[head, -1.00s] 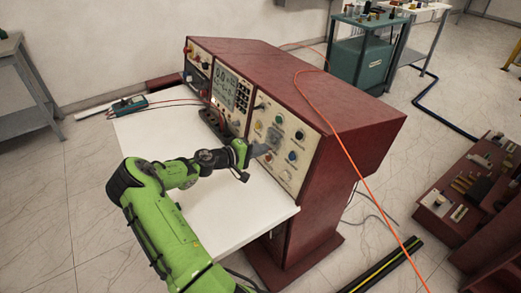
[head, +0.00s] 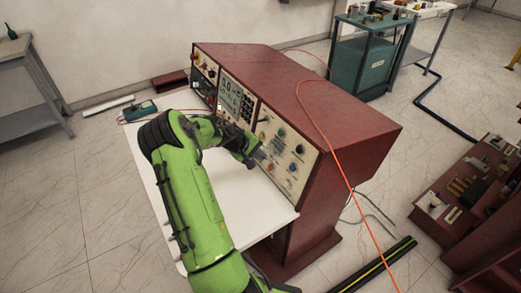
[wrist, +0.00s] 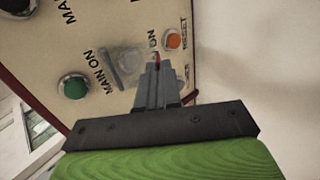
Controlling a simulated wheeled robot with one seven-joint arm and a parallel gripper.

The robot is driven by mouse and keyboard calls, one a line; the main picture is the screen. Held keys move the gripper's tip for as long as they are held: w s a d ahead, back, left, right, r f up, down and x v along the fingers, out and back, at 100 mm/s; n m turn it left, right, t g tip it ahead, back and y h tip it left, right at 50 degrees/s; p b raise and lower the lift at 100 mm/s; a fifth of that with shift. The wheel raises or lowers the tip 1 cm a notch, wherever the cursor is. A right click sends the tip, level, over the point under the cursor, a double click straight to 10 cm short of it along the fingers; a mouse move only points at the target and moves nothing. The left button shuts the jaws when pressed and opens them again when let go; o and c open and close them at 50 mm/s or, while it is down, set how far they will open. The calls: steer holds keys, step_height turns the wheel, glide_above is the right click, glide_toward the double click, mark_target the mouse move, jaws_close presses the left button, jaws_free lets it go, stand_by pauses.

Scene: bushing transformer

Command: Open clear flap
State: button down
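The clear flap (wrist: 128,66) is a see-through greyish cover on the cream control panel, in the middle of the wrist view. It lies between a green button and an orange button, beside the "MAIN ON" lettering. My gripper (wrist: 156,68) has its grey fingers together at the flap's right side. Whether the tips touch the flap cannot be told, and nothing shows held between them. In the head view my gripper (head: 258,158) is close to the panel's front. I cannot make out the flap there.
The dark red console (head: 310,90) carries the panel (head: 287,152) with several buttons, and a meter screen to its left. An orange cable (head: 335,140) hangs over the console. A white tabletop (head: 245,205) extends in front, under my arm.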

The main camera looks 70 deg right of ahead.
steer(key=r+t+y+p, duration=0.1)
steer(key=t+y+p, duration=0.1)
steer(key=r+t+y+p, duration=0.1)
steer(key=r+y+p, duration=0.1)
steer(key=p, duration=0.1)
steer(key=s+d+r+t+y+p, duration=0.1)
steer(key=r+t+y+p, duration=0.1)
steer(key=p, duration=0.1)
steer(key=shift+t, duration=0.3)
steer(key=shift+s+d+r+t+y+p, duration=0.25)
steer(key=shift+r+t+y+p, duration=0.15)
steer(key=shift+t+y+p, duration=0.45)
